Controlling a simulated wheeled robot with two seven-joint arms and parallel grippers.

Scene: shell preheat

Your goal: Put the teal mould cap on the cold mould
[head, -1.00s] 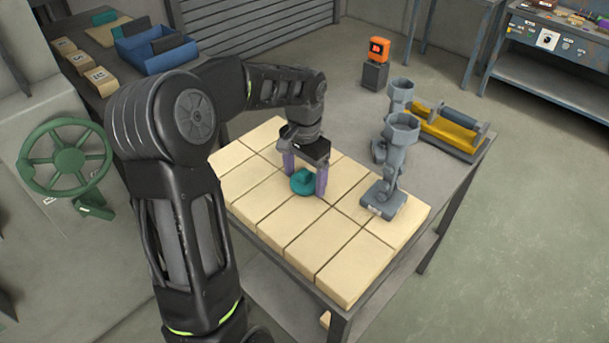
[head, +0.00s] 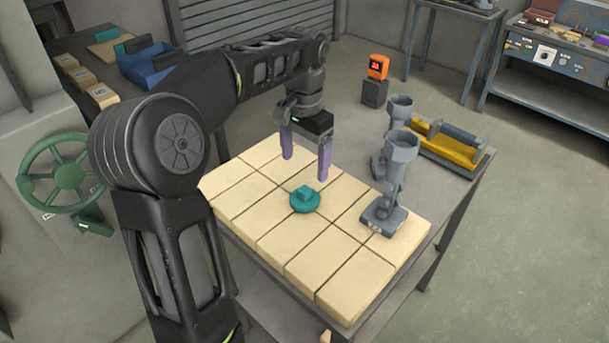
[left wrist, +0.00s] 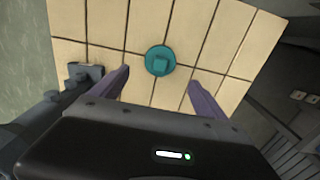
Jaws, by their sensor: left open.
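The teal mould cap (head: 305,199), a round disc with a square knob on top, lies on the cream tiled table top. It also shows in the left wrist view (left wrist: 160,60), ahead of and between the fingers. My left gripper (head: 306,168) is open and empty, its purple fingers raised above the tiles, behind the cap and clear of it. Two grey stands with cup-like tops, one nearer (head: 391,185) and one farther (head: 400,108), stand right of the cap. I cannot tell which thing is the cold mould. My right gripper is out of view.
A yellow tray with a grey roller (head: 447,146) lies at the table's back right. An orange device (head: 377,67) stands on a block behind. A green handwheel (head: 63,173) is at left. The tiles in front of the cap are clear.

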